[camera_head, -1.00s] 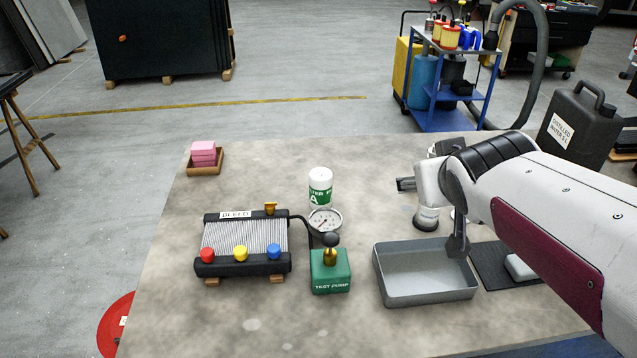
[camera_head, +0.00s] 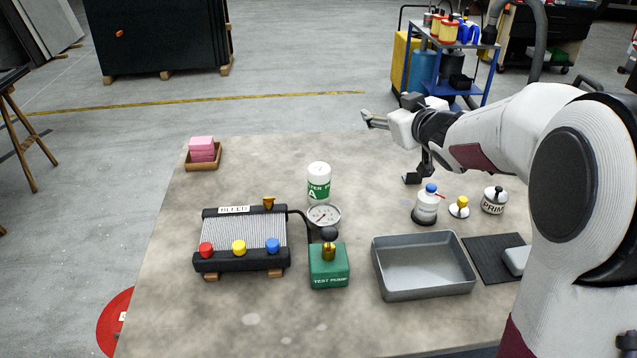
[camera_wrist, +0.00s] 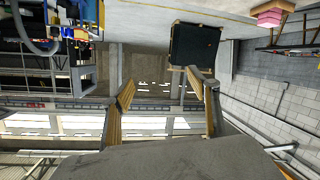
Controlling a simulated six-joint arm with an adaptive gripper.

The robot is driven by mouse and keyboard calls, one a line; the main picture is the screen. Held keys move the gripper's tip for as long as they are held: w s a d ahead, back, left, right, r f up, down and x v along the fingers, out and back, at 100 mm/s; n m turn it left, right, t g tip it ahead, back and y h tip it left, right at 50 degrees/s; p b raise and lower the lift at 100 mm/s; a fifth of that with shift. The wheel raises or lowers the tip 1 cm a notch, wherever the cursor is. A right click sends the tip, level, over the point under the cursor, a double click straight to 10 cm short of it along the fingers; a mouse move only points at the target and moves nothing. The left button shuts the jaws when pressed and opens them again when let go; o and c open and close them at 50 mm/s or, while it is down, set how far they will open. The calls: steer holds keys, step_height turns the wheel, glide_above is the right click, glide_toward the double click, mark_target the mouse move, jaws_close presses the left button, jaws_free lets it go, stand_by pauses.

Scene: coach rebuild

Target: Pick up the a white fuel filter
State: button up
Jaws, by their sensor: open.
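The white fuel filter (camera_head: 319,172) is a white canister with a green-and-white label. It stands upright on the table, behind the pressure gauge (camera_head: 323,217), which may hide part of its base. My gripper (camera_head: 389,148) is raised to the right of the filter, above the table's back part, with its fingers pointing left and spread apart. It is apart from the filter. The wrist view also shows my gripper (camera_wrist: 162,82) with nothing between its fingers. The filter does not show in the wrist view.
A green test pump (camera_head: 329,268) and a bleed block (camera_head: 245,240) stand in front of the filter. A grey tray (camera_head: 425,290) lies front right. A white bottle (camera_head: 426,206) and PRIME container (camera_head: 493,202) stand behind it. Pink blocks (camera_head: 202,148) sit back left. Table behind the filter is clear.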

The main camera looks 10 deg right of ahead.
steer(key=w+a+f+n+y, duration=0.2)
steer(key=w+f+y, duration=0.1)
steer(key=w+f, duration=0.1)
steer(key=n+g+y, duration=0.4)
steer(key=g+y, duration=0.1)
steer(key=y, duration=0.5)
glide_toward(318, 173)
steer(key=w+a, duration=0.1)
steer(key=w, duration=0.3)
steer(key=shift+s+a+r, duration=0.15)
steer(key=shift+s+r, duration=0.1)
steer(key=shift+r, duration=0.15)
steer(key=shift+a, duration=0.1)
steer(key=shift+x, duration=1.25)
steer(key=shift+f, duration=0.1)
steer(key=shift+w, duration=0.1)
